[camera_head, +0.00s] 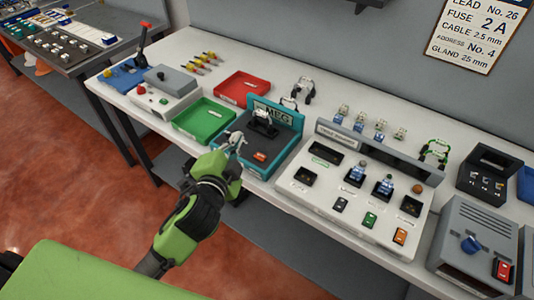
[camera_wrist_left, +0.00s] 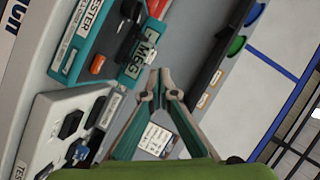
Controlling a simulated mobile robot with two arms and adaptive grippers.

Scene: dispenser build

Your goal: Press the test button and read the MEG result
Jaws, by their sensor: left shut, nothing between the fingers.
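The teal and dark grey MEG tester (camera_head: 286,133) stands on the white bench, with a MEG label on its raised back. Its orange button (camera_head: 260,156) is on the front part of the top. The tester (camera_wrist_left: 72,58) and its orange button (camera_wrist_left: 97,64) also show in the left wrist view. My left gripper (camera_head: 237,138) is shut and empty, over the tester's left front side, left of the button and apart from it. Its fingertips (camera_wrist_left: 160,78) show in the wrist view. A black and silver piece (camera_head: 264,122) sits on the tester. No result is readable. My right gripper is out of view.
A green tray (camera_head: 204,118) and a red tray (camera_head: 242,86) lie left of and behind the tester. A grey-white panel with buttons and sockets (camera_head: 330,205) stands close on its right. Small parts lie along the bench back.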

